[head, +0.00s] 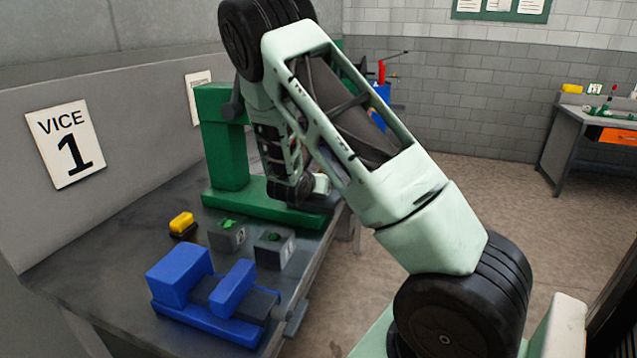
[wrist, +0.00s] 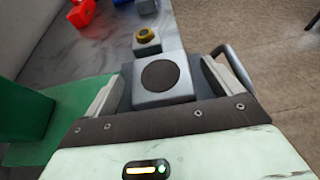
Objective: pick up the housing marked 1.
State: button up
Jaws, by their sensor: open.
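In the wrist view my gripper (wrist: 164,72) is open, with one finger on each side of a grey block with a dark round top (wrist: 175,98). No mark is readable on this block, so I cannot tell whether it is the housing marked 1. I cannot tell whether the fingers touch it. Beyond it stands a smaller-looking grey block with a yellow ring on top (wrist: 147,46). In the head view two grey housings with green tops, the left one (head: 227,238) and the right one (head: 272,252), stand by the blue vice; their small marks are unclear. My arm hides most of the gripper there.
The blue vice (head: 180,278) stands at the front of the grey bench (head: 95,240), with a yellow and black item (head: 182,224) behind it. A green press (head: 223,150) stands farther back; green also shows left of my gripper. A "VICE 1" sign (head: 66,143) hangs on the panel.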

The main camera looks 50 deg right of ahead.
jog(key=shift+x, duration=0.95)
jog(key=shift+c, duration=0.3)
jog(key=c, duration=1.5)
jog(key=shift+r, duration=0.1)
grip_shut()
